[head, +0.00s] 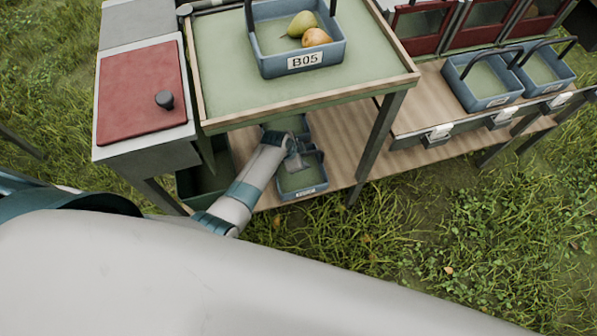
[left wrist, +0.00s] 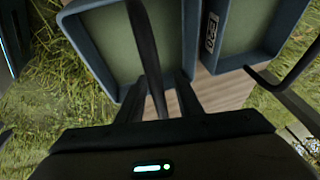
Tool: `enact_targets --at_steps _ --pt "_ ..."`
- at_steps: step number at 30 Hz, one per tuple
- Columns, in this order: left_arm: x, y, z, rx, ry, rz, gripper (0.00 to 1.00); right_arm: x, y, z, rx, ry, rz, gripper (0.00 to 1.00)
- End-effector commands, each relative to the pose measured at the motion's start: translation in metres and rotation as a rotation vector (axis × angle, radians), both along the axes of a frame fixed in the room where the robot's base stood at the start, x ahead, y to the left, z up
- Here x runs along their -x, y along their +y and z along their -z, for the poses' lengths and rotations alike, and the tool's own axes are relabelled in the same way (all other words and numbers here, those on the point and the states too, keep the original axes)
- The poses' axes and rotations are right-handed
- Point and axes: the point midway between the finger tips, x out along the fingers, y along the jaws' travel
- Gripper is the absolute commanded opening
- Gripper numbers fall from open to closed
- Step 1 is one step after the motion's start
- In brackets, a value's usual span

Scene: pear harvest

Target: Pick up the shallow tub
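A blue tub (head: 303,192) with a green floor and a label on its near side sits on the low wooden shelf, under the front edge of the table. My left gripper (head: 295,161) reaches down to it. In the left wrist view, the gripper (left wrist: 157,98) has its two fingers apart, with the dark handle (left wrist: 148,50) of a tub (left wrist: 97,50) running between them; small gaps seem to show beside the handle. A second tub (head: 290,124) is behind on the shelf, partly hidden by the table; its label shows in the left wrist view (left wrist: 210,30). My right gripper is not in view.
On the table (head: 225,75) above stands a tub labelled B05 (head: 270,67) holding two pears (head: 303,24). A dark green bin (head: 190,190) is left of the shelf. A table leg (head: 380,135) stands to the right. More handled tubs (head: 484,101) rest further right.

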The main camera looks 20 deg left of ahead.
Motion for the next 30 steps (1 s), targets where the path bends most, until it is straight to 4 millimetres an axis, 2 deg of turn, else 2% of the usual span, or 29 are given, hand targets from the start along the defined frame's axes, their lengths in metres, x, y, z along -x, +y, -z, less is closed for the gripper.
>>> enact_targets --at_steps 5,18,30 --pt "0.000 0.000 0.000 0.000 0.000 0.000 0.33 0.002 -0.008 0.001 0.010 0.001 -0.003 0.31" --pt "0.000 0.001 0.001 -0.001 0.001 0.000 0.33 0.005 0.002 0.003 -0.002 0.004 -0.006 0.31" --pt "0.000 0.001 0.005 -0.001 0.001 -0.001 0.33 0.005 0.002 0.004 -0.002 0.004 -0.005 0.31"
